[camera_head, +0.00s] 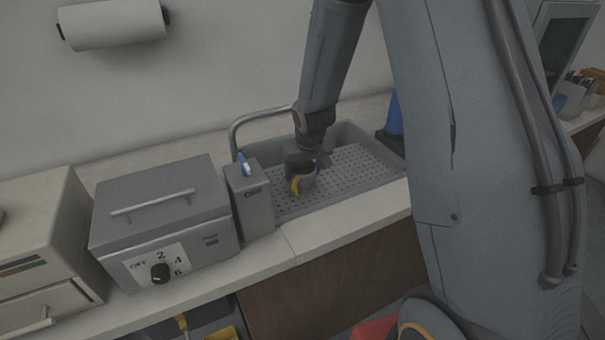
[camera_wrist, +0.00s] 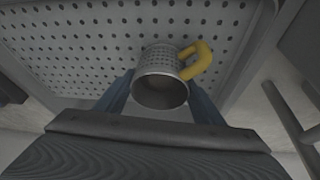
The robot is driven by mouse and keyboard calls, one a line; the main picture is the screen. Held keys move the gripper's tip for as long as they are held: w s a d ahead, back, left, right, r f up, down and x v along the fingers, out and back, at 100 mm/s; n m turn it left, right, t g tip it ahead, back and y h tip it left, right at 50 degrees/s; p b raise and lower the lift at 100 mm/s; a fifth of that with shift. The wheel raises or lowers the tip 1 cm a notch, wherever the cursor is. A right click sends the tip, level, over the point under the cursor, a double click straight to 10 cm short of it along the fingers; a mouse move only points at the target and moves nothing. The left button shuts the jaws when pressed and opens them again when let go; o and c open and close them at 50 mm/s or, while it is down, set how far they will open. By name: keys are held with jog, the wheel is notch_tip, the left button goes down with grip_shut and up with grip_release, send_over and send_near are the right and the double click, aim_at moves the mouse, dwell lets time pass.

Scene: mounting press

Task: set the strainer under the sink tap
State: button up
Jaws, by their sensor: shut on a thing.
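The strainer (camera_wrist: 161,88) is a small grey metal cup with holes in its wall and a yellow handle. In the wrist view it sits between the two fingers of my gripper (camera_wrist: 160,98), which is shut on it. In the head view the strainer (camera_head: 304,182) is held over the perforated plate of the sink (camera_head: 372,168), with its yellow handle toward the front left. My gripper (camera_head: 302,172) partly hides it. The tap (camera_head: 238,127) is a grey curved pipe at the sink's left, arching behind my gripper. I cannot tell whether the strainer touches the plate.
A grey box with a blue lever (camera_head: 250,200) stands at the sink's front left corner. A grey machine with a dial (camera_head: 163,222) stands left of it, and a beige unit (camera_head: 45,240) farther left. A blue object (camera_head: 394,115) stands behind the sink's right end.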

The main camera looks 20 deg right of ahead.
jog(key=shift+f, duration=0.15)
jog(key=o, duration=1.1)
jog(key=shift+r, duration=0.2)
jog(key=shift+r, duration=0.3)
jog(key=b+v, duration=0.2)
jog(key=v, duration=0.9)
jog(key=s+f+g, duration=0.2)
jog(key=s+g, duration=0.1)
jog(key=s, duration=1.8)
jog(key=shift+f, duration=0.35)
jog(key=shift+d, duration=0.1)
